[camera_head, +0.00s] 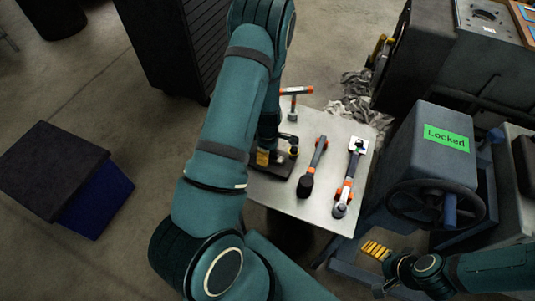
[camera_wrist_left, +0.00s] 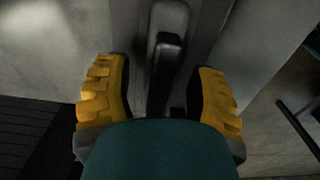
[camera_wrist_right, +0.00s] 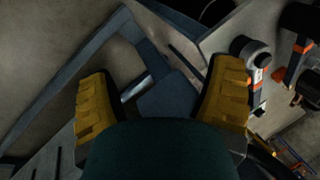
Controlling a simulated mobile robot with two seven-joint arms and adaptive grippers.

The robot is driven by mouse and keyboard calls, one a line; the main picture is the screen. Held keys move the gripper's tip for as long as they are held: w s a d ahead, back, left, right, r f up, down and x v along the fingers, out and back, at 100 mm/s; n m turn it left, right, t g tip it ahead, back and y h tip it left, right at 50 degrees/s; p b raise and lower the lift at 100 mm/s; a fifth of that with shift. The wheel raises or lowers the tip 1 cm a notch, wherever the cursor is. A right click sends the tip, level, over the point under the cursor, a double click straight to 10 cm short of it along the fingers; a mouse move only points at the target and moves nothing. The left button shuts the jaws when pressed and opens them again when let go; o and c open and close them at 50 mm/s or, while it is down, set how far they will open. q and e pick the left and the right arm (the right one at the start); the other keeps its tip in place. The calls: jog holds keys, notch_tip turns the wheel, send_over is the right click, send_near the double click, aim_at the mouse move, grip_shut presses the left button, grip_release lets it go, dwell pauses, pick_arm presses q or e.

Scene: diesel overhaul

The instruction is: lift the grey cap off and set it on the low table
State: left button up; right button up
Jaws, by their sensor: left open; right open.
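I cannot single out the grey cap for certain in any view. A grey housing (camera_head: 418,140) with a green "Locked" label stands at the right. The low table (camera_head: 325,215) is probably the pale one with tools in the middle. My left gripper is mostly hidden behind its arm in the head view; in the left wrist view its yellow fingers (camera_wrist_left: 165,105) are open, with a dark grey bar-like part (camera_wrist_left: 165,65) showing between them. My right gripper (camera_head: 377,250) is open and empty, below the handwheel; its fingers (camera_wrist_right: 165,100) show in the right wrist view.
The pale table holds a ratchet-like tool (camera_head: 347,185), a dark-headed tool (camera_head: 308,180) and an orange T-handled tool (camera_head: 294,100). A black handwheel (camera_head: 435,205) sits on the housing's front. A blue box (camera_head: 97,205) with a dark top stands left. Floor between is clear.

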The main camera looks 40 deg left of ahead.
pick_arm(q)
notch_tip(320, 180, up, 11)
jog(key=shift+d+f, duration=0.1)
dwell(0.4)
